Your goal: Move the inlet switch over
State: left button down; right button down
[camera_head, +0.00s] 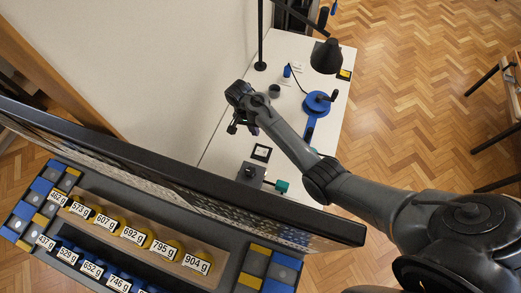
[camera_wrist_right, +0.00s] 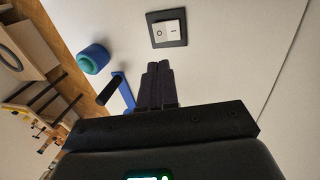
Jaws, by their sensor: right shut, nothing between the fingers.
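The inlet switch (camera_wrist_right: 168,28) is a white rocker in a black square frame, marked with a circle and a bar, at the top of the right wrist view. In the head view, a small black-framed white plate (camera_head: 261,152) on the white bench looks like the same switch. I cannot tell which side of the rocker is pressed. My right gripper (camera_head: 233,128) is shut and empty over the bench, beyond the plate in the head view. In the wrist view its dark fingertips (camera_wrist_right: 158,68) lie just below the switch, apart from it in the picture. My left gripper is not in view.
The white bench (camera_head: 225,157) also holds a blue crank device (camera_head: 316,104), a black lamp (camera_head: 326,56) and a dark box with a teal knob (camera_head: 281,186). A dark rack with labelled weights (camera_head: 133,235) fills the lower left. Parquet floor lies right.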

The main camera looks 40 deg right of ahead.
aim_at(264, 152)
jog(key=shift+w+r, duration=0.1)
dwell(0.3)
jog(key=b+x, duration=0.2)
jog(key=x, duration=1.1)
jog(key=shift+f, duration=0.55)
